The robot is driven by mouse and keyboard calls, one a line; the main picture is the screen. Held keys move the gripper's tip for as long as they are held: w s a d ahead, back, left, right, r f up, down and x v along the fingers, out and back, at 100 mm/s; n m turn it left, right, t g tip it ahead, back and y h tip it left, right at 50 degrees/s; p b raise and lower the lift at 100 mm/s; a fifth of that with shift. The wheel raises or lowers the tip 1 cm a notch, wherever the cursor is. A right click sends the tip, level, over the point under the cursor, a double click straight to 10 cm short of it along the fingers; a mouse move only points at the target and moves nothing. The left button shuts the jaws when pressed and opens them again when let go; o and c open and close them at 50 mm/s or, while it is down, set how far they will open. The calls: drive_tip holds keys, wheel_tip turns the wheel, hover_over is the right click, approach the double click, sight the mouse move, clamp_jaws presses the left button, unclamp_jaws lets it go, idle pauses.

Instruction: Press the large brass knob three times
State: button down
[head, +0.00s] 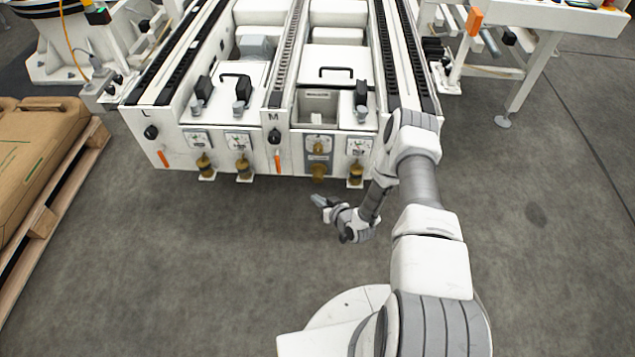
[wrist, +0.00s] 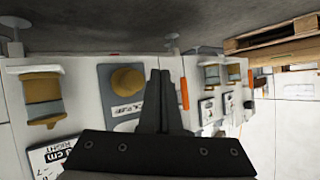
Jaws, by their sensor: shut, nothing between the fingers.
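The large brass knob (head: 318,172) sits low on a grey plate on the front of the white machine, beneath a small label. In the wrist view, which is upside down, the knob (wrist: 128,80) shows just left of my fingers. My gripper (head: 318,201) is shut and empty, in front of the machine, and points toward its front face. In the wrist view the closed fingers of my gripper (wrist: 160,76) appear as a dark wedge beside the knob. A gap to the knob seems to show in the head view; the exact distance is unclear.
Brass-and-grey fittings (head: 355,174) flank the plate, with more (head: 243,168) to the left. An orange handle (head: 278,163) and gauges (head: 237,140) are on the front face. A wooden pallet with sacks (head: 50,190) stands left. The floor before the machine is clear.

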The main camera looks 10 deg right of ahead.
sight(317, 180)
drive_tip(key=shift+w+d, duration=0.25)
drive_tip(key=shift+w, duration=0.8)
drive_tip(key=shift+w+d, duration=0.25)
drive_tip(key=shift+w, duration=0.75)
idle(0.5)
drive_tip(key=shift+w+d, duration=0.15)
drive_tip(key=shift+w, duration=0.25)
drive_tip(key=shift+w+d+r, duration=0.1)
drive_tip(key=shift+w+d, duration=0.05)
drive_tip(key=shift+w, duration=0.45)
drive_tip(key=shift+w+d, duration=0.1)
drive_tip(key=shift+w, duration=0.45)
idle(1.1)
drive_tip(key=shift+s, duration=0.15)
drive_tip(key=shift+s+a+p, duration=0.2)
drive_tip(key=shift+s+p, duration=0.15)
drive_tip(key=shift+s, duration=0.35)
drive_tip(key=shift+s+a+p, duration=0.15)
drive_tip(key=shift+s+p, duration=0.2)
drive_tip(key=shift+s, duration=0.35)
drive_tip(key=shift+s+a+p, duration=0.2)
drive_tip(key=shift+s+p, duration=0.1)
drive_tip(key=shift+s, duration=0.5)
drive_tip(key=shift+s+a+p, duration=0.25)
drive_tip(key=shift+s+p, duration=0.1)
drive_tip(key=shift+s, duration=0.5)
drive_tip(key=shift+s+a+p, duration=0.2)
drive_tip(key=shift+s+p, duration=0.1)
drive_tip(key=shift+s, duration=0.5)
